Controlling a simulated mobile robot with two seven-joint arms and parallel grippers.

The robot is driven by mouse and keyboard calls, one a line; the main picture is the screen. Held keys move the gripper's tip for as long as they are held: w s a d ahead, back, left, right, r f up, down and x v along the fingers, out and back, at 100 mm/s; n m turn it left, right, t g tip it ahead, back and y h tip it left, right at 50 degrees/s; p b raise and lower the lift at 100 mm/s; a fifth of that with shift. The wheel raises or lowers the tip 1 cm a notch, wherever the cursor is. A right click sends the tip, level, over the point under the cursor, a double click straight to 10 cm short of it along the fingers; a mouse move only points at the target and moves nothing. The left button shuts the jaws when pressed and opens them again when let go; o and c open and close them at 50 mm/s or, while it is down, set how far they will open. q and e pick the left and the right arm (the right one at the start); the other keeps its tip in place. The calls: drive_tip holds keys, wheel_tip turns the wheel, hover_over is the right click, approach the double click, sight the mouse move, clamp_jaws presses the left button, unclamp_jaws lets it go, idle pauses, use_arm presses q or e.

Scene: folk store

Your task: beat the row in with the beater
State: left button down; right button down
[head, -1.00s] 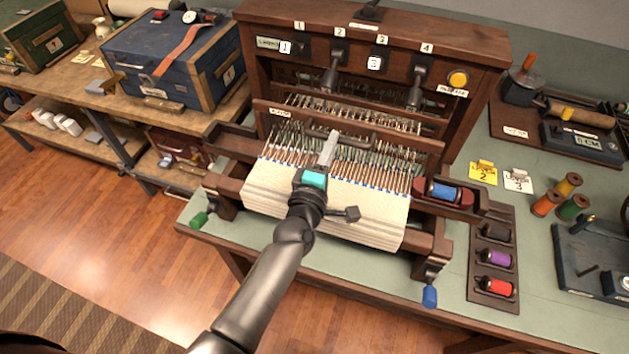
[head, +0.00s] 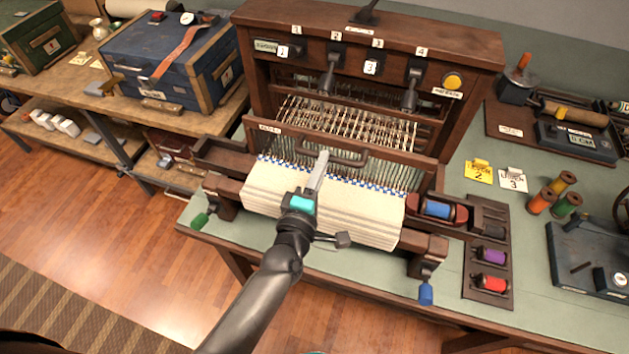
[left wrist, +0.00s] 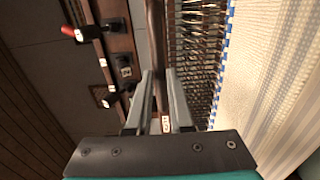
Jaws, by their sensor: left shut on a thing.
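The loom (head: 470,40) stands on the green-topped bench. Its wooden beater (head: 395,165) is a crossbar with a reed below and a dark handle (head: 350,150) on its front. The beater is forward, close to the blue and white checkered edge (head: 365,187) of the cream cloth (head: 330,210). My left gripper (head: 320,162) is shut on the beater handle; in the left wrist view its fingers (left wrist: 162,95) lie around the brown bar (left wrist: 155,40). The blue edge also shows in the left wrist view (left wrist: 221,75). My right gripper is not in view.
A shuttle with a blue spool (head: 437,209) sits in the right-hand shuttle box. A rack of spools (head: 490,255) lies to its right. Loose spools (head: 560,193) and a blue device (head: 590,265) are farther right. A blue chest (head: 170,65) stands left.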

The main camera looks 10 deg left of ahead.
sight(331, 143)
use_arm(q)
drive_tip(key=w+b, duration=0.1)
drive_tip(key=w, duration=0.2)
drive_tip(key=w+d+b, duration=0.1)
drive_tip(key=w, duration=0.2)
drive_tip(key=w+d+b, duration=0.1)
drive_tip(key=w, duration=0.2)
drive_tip(key=shift+w+f, duration=0.1)
drive_tip(key=shift+w, duration=0.15)
drive_tip(key=shift+c, duration=2)
unclamp_jaws()
drive_tip(key=shift+s+a, duration=0.1)
drive_tip(key=shift+s+a+p, duration=0.25)
drive_tip(key=shift+s+p, duration=0.3)
drive_tip(key=shift+s, duration=0.75)
drive_tip(key=s+p, duration=0.1)
drive_tip(key=s, duration=0.1)
drive_tip(key=s+a, duration=0.1)
drive_tip(key=s, duration=0.2)
drive_tip(key=shift+p, duration=0.35)
